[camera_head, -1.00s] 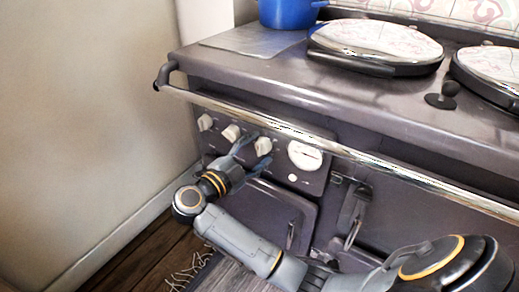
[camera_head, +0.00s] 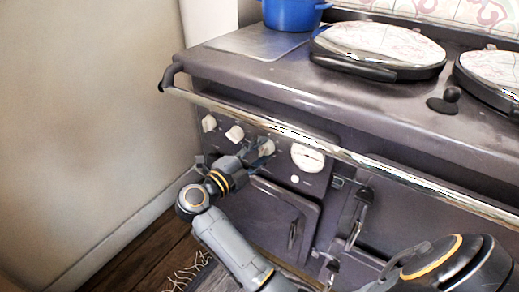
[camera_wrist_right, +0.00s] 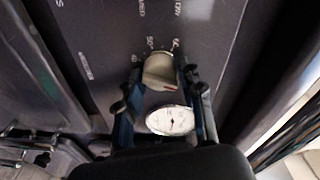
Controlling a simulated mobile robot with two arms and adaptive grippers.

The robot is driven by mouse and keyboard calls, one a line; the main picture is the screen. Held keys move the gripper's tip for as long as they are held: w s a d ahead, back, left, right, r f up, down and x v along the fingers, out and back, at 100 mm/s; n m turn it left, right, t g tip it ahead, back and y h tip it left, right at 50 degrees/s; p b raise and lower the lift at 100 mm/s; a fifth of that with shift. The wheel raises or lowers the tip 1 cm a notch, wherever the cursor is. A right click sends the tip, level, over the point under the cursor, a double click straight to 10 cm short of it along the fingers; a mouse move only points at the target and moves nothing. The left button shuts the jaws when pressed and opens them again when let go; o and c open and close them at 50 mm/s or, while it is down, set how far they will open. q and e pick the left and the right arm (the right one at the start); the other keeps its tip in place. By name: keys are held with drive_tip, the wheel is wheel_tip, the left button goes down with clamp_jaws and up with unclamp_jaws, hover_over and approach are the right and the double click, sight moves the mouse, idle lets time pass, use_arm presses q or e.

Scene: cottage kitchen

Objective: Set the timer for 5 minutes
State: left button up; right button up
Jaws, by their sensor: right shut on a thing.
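The stove's control panel carries a row of cream knobs. The rightmost one, the third knob (camera_head: 265,147), has a scale of printed numbers around it in the right wrist view (camera_wrist_right: 159,70) and a red mark on its face. My right gripper (camera_head: 256,151) is at this knob, with its fingers on either side and shut on it. The fingers hide part of the knob in the head view. In the right wrist view the fingertips (camera_wrist_right: 161,76) flank the knob. My left gripper is not in view.
A white round gauge (camera_head: 307,157) sits right of the knob. Two other knobs, the left one (camera_head: 209,123) and the middle one (camera_head: 234,133), are to its left. A chrome rail (camera_head: 300,135) runs above the panel. A blue pot (camera_head: 293,12) stands on the stove.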

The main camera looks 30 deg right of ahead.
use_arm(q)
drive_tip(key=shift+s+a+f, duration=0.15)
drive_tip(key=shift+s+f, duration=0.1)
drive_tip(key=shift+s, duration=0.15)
use_arm(e)
drive_tip(key=shift+m, duration=0.7)
drive_tip(key=o, duration=1.2)
